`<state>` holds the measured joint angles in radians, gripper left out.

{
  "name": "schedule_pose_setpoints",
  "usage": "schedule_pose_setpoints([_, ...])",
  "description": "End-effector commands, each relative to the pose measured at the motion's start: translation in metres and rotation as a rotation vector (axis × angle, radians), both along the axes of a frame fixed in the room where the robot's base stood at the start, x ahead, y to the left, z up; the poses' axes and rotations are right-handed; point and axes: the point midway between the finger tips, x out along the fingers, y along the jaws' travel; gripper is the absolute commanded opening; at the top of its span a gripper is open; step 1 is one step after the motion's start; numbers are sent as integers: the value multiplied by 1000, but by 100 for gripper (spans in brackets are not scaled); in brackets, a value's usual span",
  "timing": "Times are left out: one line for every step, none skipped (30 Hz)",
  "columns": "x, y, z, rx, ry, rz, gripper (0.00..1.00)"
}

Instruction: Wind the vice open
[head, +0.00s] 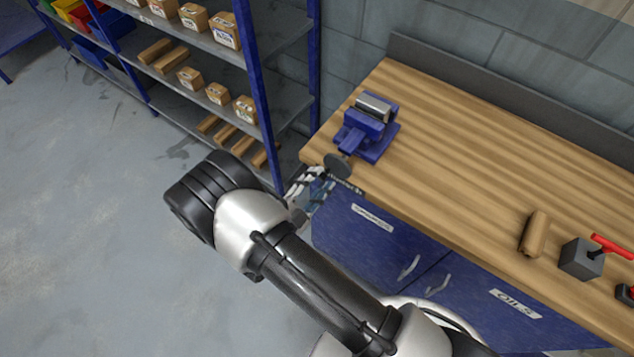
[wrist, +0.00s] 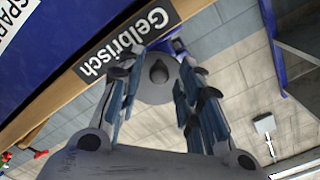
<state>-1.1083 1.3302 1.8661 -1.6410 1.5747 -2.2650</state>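The blue vice (head: 366,133) stands on the near left corner of the wooden workbench (head: 470,160). Grey metal shows at its jaws; the gap between them is too small to judge. My gripper (head: 335,182) is at the handwheel, just off the bench corner. In the wrist view, the handwheel (wrist: 158,82) appears face-on between my two fingers, with its hub in the middle. The fingers overlap its left and right edges. I cannot tell whether they press on the rim.
Blue cabinets (head: 360,228) are under the bench, close to my arm. Blue shelving (head: 262,90) with boxes stands left of the bench. A wooden piece (head: 535,234) and a grey block with a red handle (head: 581,259) lie at the right. The bench middle is clear.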

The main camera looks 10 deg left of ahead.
Motion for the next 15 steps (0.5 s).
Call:
schedule_pose_setpoints([0, 0, -1, 64, -26, 0, 33])
schedule_pose_setpoints([0, 0, -1, 100, -41, 0, 33])
schedule_pose_setpoints([0, 0, -1, 143, -59, 0, 33])
schedule_pose_setpoints([0, 0, -1, 171, -71, 0, 33])
schedule_pose_setpoints([0, 0, -1, 192, -80, 0, 33])
schedule_pose_setpoints([0, 0, -1, 213, -88, 0, 33])
schedule_pose_setpoints([0, 0, 0, 225, -93, 0, 33])
schedule_pose_setpoints([0, 0, 0, 235, -97, 0, 33])
schedule_pose_setpoints([0, 0, 0, 254, -105, 0, 33])
schedule_pose_setpoints([0, 0, 0, 274, -113, 0, 33])
schedule_pose_setpoints([0, 0, 0, 301, -125, 0, 33])
schedule_pose_setpoints([0, 0, -1, 350, -145, 0, 33])
schedule_pose_setpoints([0, 0, -1, 392, -162, 0, 33])
schedule_pose_setpoints([0, 0, -1, 435, -180, 0, 33])
schedule_pose_setpoints([0, 0, -1, 493, -204, 0, 33])
